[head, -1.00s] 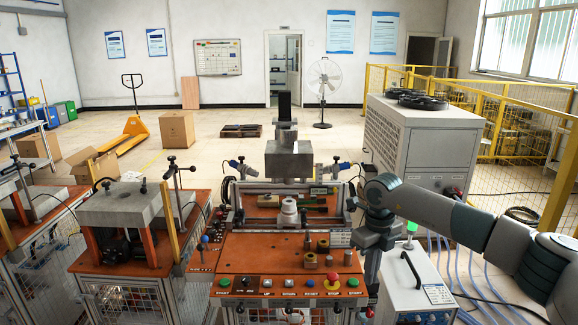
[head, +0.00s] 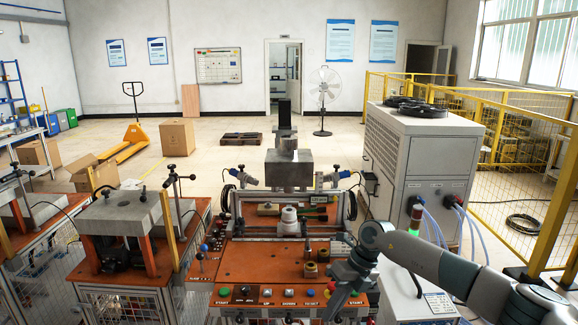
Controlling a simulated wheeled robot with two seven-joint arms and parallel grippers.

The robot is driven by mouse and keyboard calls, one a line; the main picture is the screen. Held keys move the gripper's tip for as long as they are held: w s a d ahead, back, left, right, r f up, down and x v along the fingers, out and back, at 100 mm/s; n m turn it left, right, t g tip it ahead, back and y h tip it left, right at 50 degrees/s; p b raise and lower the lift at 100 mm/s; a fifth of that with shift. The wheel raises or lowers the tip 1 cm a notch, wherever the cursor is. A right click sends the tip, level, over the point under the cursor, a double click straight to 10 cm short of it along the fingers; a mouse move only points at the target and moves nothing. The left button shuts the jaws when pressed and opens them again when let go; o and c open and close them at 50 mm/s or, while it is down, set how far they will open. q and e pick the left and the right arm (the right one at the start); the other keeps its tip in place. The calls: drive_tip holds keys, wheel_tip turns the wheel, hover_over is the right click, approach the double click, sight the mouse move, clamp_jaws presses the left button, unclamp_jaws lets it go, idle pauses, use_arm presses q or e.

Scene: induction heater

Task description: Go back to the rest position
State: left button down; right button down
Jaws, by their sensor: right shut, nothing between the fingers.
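My right arm comes in from the right edge, low over the front right of the orange-topped induction heater station (head: 237,262). My right gripper (head: 335,302) is shut and empty. It points down, over the right end of the front button panel, and hides part of that panel. A white cylindrical part (head: 289,222) stands at the middle of the station, under the grey press block (head: 288,170). My left gripper is not in view.
Small brass-coloured cylinders (head: 311,269) stand on the orange top, left of my right gripper. A large grey cabinet (head: 420,158) with hoses stands behind my right arm. A similar press station (head: 118,212) stands at left. A yellow fence (head: 515,110) runs at right.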

drive_tip(key=s+a+f+m+t+y, duration=0.1)
drive_tip(key=a+f+m+t+y, duration=0.3)
drive_tip(key=a+f+m+y, duration=0.6)
drive_tip(key=s+d+f+m+t+h, duration=0.35)
drive_tip(key=f+m, duration=0.25)
drive_tip(key=f, duration=0.3)
drive_tip(key=s+d+f+m+t+h, duration=0.25)
drive_tip(key=d+f+m, duration=0.25)
drive_tip(key=f, duration=0.5)
drive_tip(key=s+d+f+m+t+h, duration=0.2)
drive_tip(key=s+d+f+m, duration=0.15)
drive_tip(key=f+m, duration=0.4)
drive_tip(key=s+d+f+m+g+h, duration=0.25)
drive_tip(key=s+d+f, duration=0.25)
drive_tip(key=s+f, duration=0.6)
drive_tip(key=s+d+f+m+g+h, duration=0.1)
drive_tip(key=s+d+f+m+h, duration=0.25)
drive_tip(key=s+f, duration=0.7)
drive_tip(key=s+d+f+m+g, duration=0.2)
drive_tip(key=s+g, duration=0.1)
drive_tip(key=s, duration=1.3)
drive_tip(key=s+d+f+m+g, duration=0.2)
drive_tip(key=s+f+g, duration=0.1)
drive_tip(key=s, duration=1.3)
drive_tip(key=shift+h, duration=0.4)
drive_tip(key=f+b, duration=0.6)
drive_tip(key=shift+w+d, duration=0.1)
drive_tip(key=shift+w, duration=0.1)
drive_tip(key=shift+r, duration=0.1)
